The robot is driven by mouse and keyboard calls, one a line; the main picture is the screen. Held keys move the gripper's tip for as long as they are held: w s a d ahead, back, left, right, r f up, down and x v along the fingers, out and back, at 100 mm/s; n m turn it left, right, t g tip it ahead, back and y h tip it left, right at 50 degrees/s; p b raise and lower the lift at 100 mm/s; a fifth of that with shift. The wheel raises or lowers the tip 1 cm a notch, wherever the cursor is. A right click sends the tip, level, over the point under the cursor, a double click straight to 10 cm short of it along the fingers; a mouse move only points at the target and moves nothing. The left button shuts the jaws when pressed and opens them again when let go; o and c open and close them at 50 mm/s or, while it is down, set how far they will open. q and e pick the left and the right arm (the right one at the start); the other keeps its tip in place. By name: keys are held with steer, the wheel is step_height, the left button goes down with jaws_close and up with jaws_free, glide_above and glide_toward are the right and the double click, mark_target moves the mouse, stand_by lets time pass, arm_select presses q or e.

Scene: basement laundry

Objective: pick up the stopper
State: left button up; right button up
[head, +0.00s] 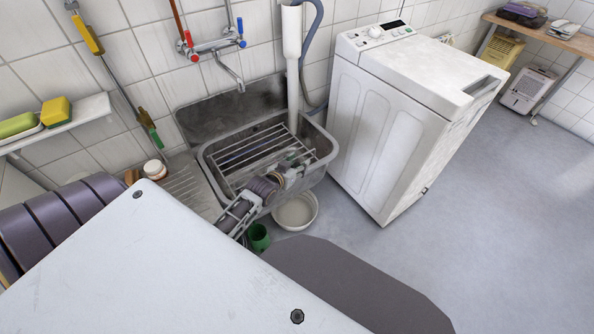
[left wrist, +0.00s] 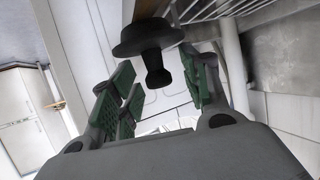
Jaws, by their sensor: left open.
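The stopper (left wrist: 150,42) is a black, mushroom-shaped piece with a wide round disc and a narrower knob. In the left wrist view the knob points in between the green-padded fingers of my left gripper (left wrist: 163,88). The fingers are open, with a visible gap on each side of the knob. In the head view my left gripper (head: 298,168) is over the grey sink (head: 212,168), beside its wire rack (head: 250,152). I cannot make out the stopper in the head view; my gripper and arm may hide it. My right gripper is not in view.
A white washing machine (head: 385,130) stands right of the sink. A white drain pipe (head: 291,60) and a tap (head: 232,75) are behind it. A pale bowl (head: 296,211) and a green cup (head: 258,237) are below the sink.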

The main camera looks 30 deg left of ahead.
mark_target(297, 163)
arm_select(q)
steer(key=shift+c, duration=0.4)
jaws_close()
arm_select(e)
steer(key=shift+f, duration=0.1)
arm_select(q)
steer(key=shift+r, duration=0.15)
steer(key=shift+r, duration=0.15)
steer(key=shift+r+p, duration=0.3)
steer(key=shift+r, duration=0.3)
steer(key=shift+r+p, duration=1.1)
steer(key=shift+r, duration=3.05)
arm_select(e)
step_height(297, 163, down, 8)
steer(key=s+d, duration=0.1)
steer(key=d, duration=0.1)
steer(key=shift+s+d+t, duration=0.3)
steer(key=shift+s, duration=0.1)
